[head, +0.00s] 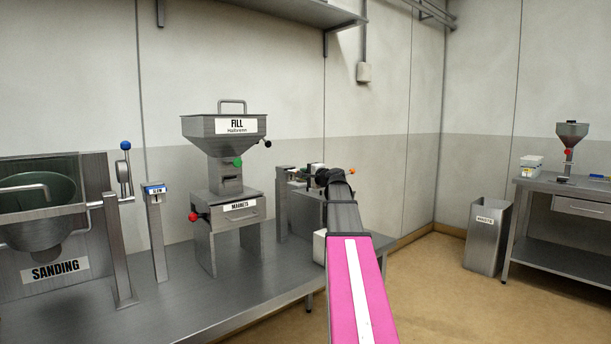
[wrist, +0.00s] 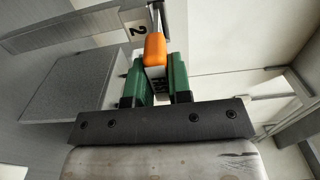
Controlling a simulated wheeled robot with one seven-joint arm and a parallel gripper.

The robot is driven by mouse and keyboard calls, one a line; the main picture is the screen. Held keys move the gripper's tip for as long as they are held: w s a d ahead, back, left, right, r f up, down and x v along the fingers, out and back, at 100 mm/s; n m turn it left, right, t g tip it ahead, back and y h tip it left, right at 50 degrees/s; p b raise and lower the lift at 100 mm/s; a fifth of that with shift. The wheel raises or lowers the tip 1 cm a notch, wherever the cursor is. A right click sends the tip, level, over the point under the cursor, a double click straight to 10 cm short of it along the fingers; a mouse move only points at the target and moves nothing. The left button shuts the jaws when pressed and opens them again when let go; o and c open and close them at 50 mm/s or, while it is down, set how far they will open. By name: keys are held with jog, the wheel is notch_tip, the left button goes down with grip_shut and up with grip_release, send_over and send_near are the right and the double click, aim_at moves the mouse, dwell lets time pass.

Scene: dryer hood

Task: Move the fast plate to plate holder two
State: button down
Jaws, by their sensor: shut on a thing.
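In the wrist view my gripper (wrist: 157,64) has its green fingers closed on the orange handle of a piece I take to be the fast plate (wrist: 154,47). A metal part continues past the handle, up to the top edge. Plate holder two (wrist: 138,30) is the grey metal strip marked "2", right beside the handle. I cannot tell whether the plate is seated in it or only next to it.
A fill hopper (head: 224,127) on a magnets stand (head: 236,208) is left of my arm. A post with a blue-topped plate (head: 155,190) and the sanding unit (head: 55,270) stand farther left. A waste bin (head: 487,236) and a side table (head: 570,190) are at right, with open floor between.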

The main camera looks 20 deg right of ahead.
jog(key=shift+x, duration=3.6)
jog(key=c, duration=1)
grip_release()
jog(key=shift+o, duration=0.2)
jog(key=shift+s, duration=0.1)
jog(key=v, duration=1)
jog(key=shift+s, duration=0.3)
jog(key=shift+d, duration=0.1)
